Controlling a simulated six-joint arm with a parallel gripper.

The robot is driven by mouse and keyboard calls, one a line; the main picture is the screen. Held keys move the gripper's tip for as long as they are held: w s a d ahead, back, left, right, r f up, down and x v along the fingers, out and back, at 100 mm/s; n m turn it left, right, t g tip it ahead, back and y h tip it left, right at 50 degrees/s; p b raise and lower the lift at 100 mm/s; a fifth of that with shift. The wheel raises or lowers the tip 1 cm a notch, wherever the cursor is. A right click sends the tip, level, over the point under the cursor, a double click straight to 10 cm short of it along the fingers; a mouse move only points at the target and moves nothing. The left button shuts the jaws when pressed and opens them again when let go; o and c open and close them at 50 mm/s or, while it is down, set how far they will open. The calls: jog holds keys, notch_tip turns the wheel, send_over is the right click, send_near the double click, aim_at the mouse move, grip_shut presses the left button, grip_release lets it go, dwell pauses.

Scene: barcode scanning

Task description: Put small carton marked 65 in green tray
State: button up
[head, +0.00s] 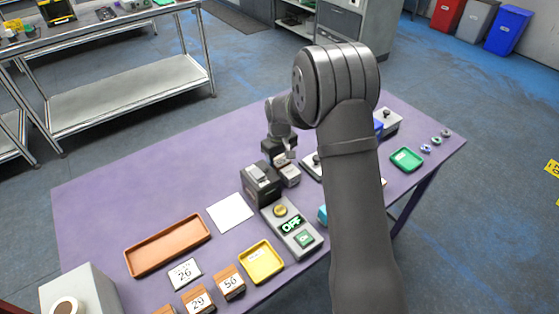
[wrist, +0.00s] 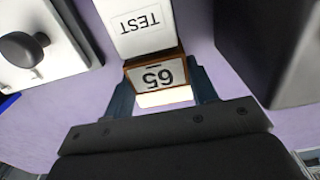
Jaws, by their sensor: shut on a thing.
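The small carton marked 65 (wrist: 157,76) is brown with a white label, which reads upside down in the wrist view. My gripper (wrist: 160,80) is shut on it, one finger on each side. In the head view my gripper (head: 282,158) is near the middle of the purple table, and the carton is hard to make out there. The green tray (head: 406,159) lies near the table's right end, apart from my gripper, and looks empty.
A white block marked TEST (wrist: 138,25) is just beyond the carton. A dark boxy device (head: 260,184) stands close beside my gripper. A white plate with a black knob (wrist: 45,48) is on the other side. Cartons marked 29 (head: 198,301) and 56 (head: 229,282) stand at the front.

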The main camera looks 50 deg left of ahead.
aim_at(280, 160)
jog(key=o, duration=1.1)
jog(key=shift+f, duration=0.15)
jog(key=shift+o, duration=0.2)
jog(key=shift+o, duration=0.5)
notch_tip(280, 160, up, 12)
jog(key=shift+r, duration=0.2)
